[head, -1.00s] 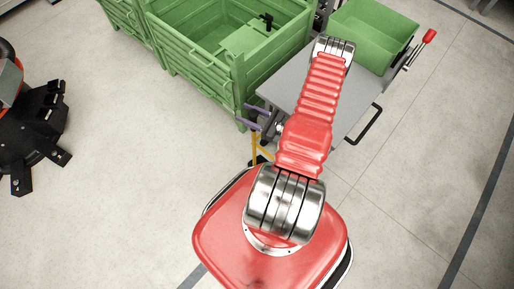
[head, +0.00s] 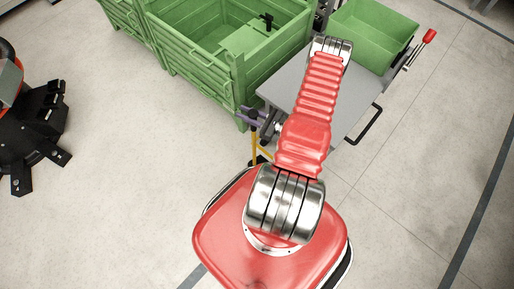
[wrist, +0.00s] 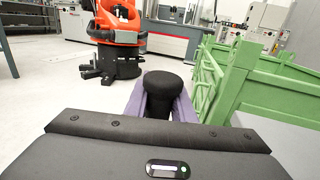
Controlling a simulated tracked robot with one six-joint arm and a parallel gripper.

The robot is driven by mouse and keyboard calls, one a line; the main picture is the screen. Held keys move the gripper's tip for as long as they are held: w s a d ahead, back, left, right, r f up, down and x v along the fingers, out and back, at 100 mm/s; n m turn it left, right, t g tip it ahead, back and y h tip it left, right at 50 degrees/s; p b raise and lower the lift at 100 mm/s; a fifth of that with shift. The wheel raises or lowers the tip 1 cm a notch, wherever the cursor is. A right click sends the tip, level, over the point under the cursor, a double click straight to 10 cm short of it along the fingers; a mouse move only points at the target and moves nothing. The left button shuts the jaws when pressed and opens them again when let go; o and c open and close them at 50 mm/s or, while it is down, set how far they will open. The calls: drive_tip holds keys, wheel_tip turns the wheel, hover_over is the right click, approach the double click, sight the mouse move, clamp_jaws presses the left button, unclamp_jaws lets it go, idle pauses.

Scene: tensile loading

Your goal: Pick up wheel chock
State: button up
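My gripper (wrist: 160,108) has two purple fingers, one on each side of a black round-topped knob (wrist: 163,83) in the wrist view. The knob stands upright between them, and its narrower neck shows below the cap. I cannot tell whether the fingers touch the neck. In the head view my gripper (head: 256,117) is left of my arm, with the knob (head: 252,114) at its fingers. A thin yellow post (head: 254,148) with a dark foot stands below it. This looks like the wheel chock's handle, but the chock body is mostly hidden.
A large green crate (head: 240,85) stands close behind my gripper; it is on the right in the wrist view (wrist: 235,85). A grey platform (head: 285,85) with a green bin (head: 373,35) lies under my arm. An orange robot (wrist: 119,25) stands farther off.

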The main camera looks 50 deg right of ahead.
clamp_jaws()
idle(0.9)
